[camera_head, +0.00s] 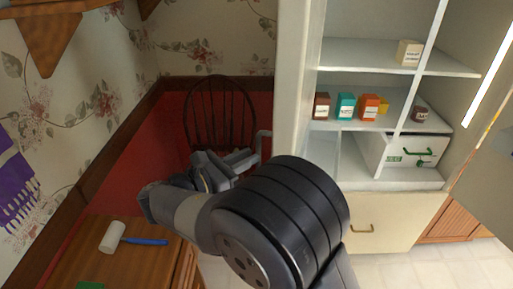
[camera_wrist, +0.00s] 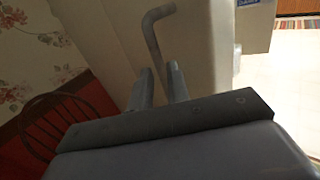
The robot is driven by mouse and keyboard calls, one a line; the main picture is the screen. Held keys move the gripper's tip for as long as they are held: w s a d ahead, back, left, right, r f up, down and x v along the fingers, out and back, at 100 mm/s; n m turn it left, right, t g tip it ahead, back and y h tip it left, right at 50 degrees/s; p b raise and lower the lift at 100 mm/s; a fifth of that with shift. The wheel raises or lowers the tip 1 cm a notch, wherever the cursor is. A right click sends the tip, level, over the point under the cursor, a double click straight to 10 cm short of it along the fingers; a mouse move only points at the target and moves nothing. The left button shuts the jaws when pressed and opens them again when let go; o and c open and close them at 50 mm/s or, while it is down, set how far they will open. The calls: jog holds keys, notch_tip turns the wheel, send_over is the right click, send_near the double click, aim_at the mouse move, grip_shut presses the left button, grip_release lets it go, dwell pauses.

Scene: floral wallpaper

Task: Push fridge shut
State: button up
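A tall cream panel (camera_head: 293,90), which looks like the fridge door standing open and seen nearly edge-on, is in the middle of the head view. A grey bent bar handle (camera_head: 264,143) sticks out from its left side. In the wrist view the panel (camera_wrist: 195,50) fills the upper middle, with the handle (camera_wrist: 152,32) at the top. My gripper (camera_head: 243,158) is left of the panel, near the handle.
Another panel (camera_head: 490,170) stands at the far right. A dark chair (camera_head: 220,105) is behind my gripper. A wooden cabinet (camera_head: 130,265) bears a mallet (camera_head: 113,237).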

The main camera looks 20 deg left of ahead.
aim_at(259, 151)
jog(key=shift+x, duration=2.2)
jog(key=shift+c, duration=0.3)
grip_shut()
